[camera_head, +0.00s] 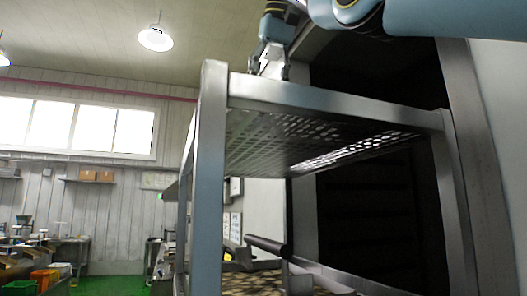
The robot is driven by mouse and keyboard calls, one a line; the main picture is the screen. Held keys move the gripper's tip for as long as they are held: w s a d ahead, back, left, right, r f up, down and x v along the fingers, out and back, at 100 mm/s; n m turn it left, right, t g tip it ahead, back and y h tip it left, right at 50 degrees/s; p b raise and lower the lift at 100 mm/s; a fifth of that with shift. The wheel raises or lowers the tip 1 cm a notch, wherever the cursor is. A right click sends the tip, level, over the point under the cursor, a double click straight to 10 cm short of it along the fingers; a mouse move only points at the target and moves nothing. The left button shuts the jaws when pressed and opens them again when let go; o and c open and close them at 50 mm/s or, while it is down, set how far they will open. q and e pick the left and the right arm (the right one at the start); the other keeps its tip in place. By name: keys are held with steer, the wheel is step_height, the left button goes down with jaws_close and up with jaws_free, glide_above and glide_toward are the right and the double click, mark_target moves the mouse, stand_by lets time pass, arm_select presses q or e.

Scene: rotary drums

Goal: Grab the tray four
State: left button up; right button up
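A metal rack (208,180) fills the middle of the head view. A perforated metal tray (270,140) sits at its top level, seen from below. A lower tray (330,280) with brown round pieces on it shows at the bottom, with a dark bar (266,246) above it. Neither tray has a visible number, so I cannot tell which is tray four. My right gripper (271,73), on the blue-grey arm from the upper right, points down at the rack's top edge. Its fingers look spread apart; whether they touch the rim is unclear. My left gripper is not in view.
A dark opening (370,215) in a metal frame stands right behind the rack. At the left are a workbench (70,250), orange bins (45,277) and a wall shelf with boxes (95,176). Green floor shows between the bench and the rack.

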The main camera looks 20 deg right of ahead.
steer(key=shift+w+a+f, duration=0.35)
steer(key=shift+f, duration=0.2)
steer(key=shift+w+a+f, duration=0.35)
steer(key=shift+f, duration=0.2)
steer(key=shift+w+f, duration=0.25)
steer(key=w+f+p, duration=0.1)
steer(key=w+d+f+p, duration=0.1)
steer(key=f, duration=0.1)
steer(key=shift+w+d+f, duration=0.1)
steer(key=shift+w+f, duration=0.35)
steer(key=shift+f, duration=0.15)
steer(key=shift+s, duration=0.15)
steer(key=shift+c, duration=0.8)
jaws_close()
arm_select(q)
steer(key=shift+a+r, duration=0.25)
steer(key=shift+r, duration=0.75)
